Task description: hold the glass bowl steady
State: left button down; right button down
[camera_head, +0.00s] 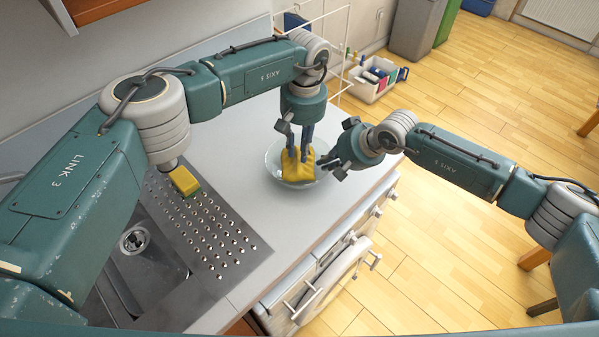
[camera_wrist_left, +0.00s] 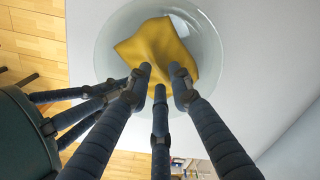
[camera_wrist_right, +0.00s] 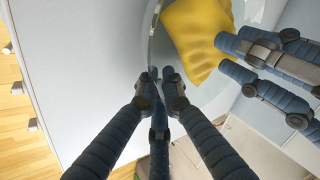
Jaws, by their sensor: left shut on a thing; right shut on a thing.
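A clear glass bowl (camera_head: 274,158) stands on the light counter near its front edge. A yellow cloth (camera_head: 298,167) lies bunched inside it. My left gripper (camera_head: 299,155) reaches down into the bowl from above, shut on the yellow cloth; the left wrist view shows its fingertips (camera_wrist_left: 160,85) on the cloth (camera_wrist_left: 155,50). My right gripper (camera_head: 335,165) is at the right side of the bowl. In the right wrist view its fingertips (camera_wrist_right: 160,82) are closed on the bowl's rim (camera_wrist_right: 152,45), beside the cloth (camera_wrist_right: 195,35). The fingers hide part of the rim.
A yellow-green sponge (camera_head: 184,181) sits on the perforated metal drainboard (camera_head: 215,235) beside the sink (camera_head: 140,260). A white wire rack (camera_head: 335,50) stands behind the bowl. A bin of bottles (camera_head: 372,85) is on the floor. The counter left of the bowl is clear.

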pick_arm(q)
jog(key=shift+a, duration=0.45)
pick_arm(e)
jog(key=shift+r, duration=0.1)
pick_arm(q)
jog(key=shift+d, duration=1.55)
jog(key=shift+a+r, duration=0.1)
jog(key=shift+r, duration=0.1)
jog(key=shift+a+r, duration=0.35)
jog(key=shift+a, duration=0.3)
jog(key=shift+r, duration=0.2)
notch_tip(320, 180, up, 12)
jog(key=shift+r, duration=0.2)
pick_arm(e)
jog(key=c, duration=1.8)
grip_release()
jog(key=shift+c, duration=0.2)
